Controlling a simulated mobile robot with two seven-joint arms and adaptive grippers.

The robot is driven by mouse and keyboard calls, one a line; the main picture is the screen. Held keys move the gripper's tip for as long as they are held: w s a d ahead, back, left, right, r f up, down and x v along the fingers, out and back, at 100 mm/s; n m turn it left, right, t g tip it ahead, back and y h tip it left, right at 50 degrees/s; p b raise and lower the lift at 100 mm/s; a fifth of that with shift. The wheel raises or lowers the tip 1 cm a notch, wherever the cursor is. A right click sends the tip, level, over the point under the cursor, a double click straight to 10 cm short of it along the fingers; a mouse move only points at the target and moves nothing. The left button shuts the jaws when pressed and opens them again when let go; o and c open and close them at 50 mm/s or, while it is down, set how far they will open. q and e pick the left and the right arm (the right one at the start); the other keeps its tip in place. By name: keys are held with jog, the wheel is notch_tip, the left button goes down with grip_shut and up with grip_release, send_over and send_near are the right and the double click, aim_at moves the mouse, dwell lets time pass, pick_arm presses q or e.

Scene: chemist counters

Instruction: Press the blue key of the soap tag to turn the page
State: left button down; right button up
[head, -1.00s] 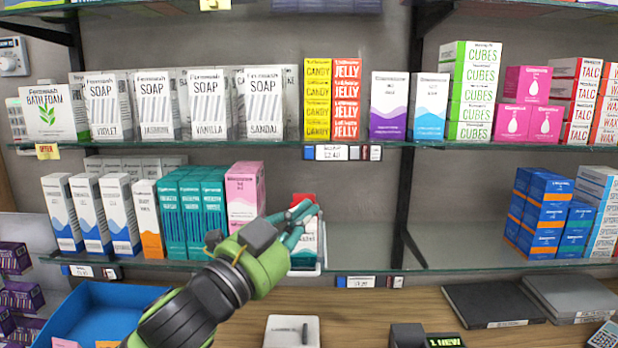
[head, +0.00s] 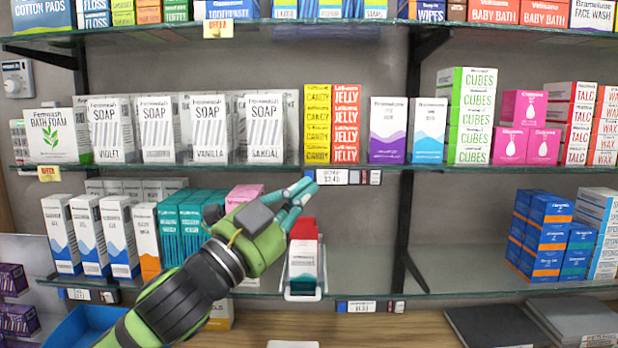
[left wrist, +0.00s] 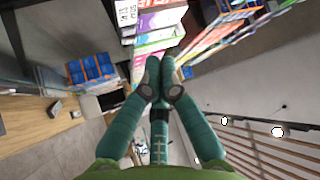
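A small electronic shelf tag (head: 345,177) is on the front edge of the middle shelf, below the candy and jelly boxes. Its screen shows small text I cannot read surely, with small keys at its right end; its left end, where a blue key showed earlier, is by my fingertips and partly hidden. The soap boxes (head: 210,128) stand on that shelf to the left. My left gripper (head: 306,188) has its teal fingers together, just below the tag's left end; I cannot tell if they touch it. The left wrist view also shows the fingers (left wrist: 160,75) meeting, with nothing between them. My right gripper is not in view.
Below my left gripper, a red-topped box (head: 303,255) stands in a white holder on the lower glass shelf. Another tag (head: 360,306) is on the lower shelf edge. The lower shelf (head: 440,262) has bare room at the middle right. Teal boxes (head: 170,235) stand left of my arm.

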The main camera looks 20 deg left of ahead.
pick_arm(q)
jog(key=shift+w+a+p, duration=0.2)
jog(key=shift+w+a, duration=0.05)
jog(key=shift+w, duration=0.6)
jog(key=shift+w+a+p, duration=0.2)
jog(key=shift+w+a, duration=0.05)
jog(key=shift+w, duration=0.65)
jog(key=shift+w+a+p, duration=0.2)
jog(key=shift+w+a, duration=0.05)
jog(key=shift+w, duration=0.6)
jog(key=shift+w+a, duration=0.1)
jog(key=shift+w, duration=0.3)
jog(key=shift+w+a+p, duration=0.15)
jog(key=shift+w+p, duration=0.3)
jog(key=shift+p, duration=0.1)
jog(key=shift+s, duration=0.2)
jog(key=shift+s+d, duration=0.2)
jog(key=shift+s, duration=0.45)
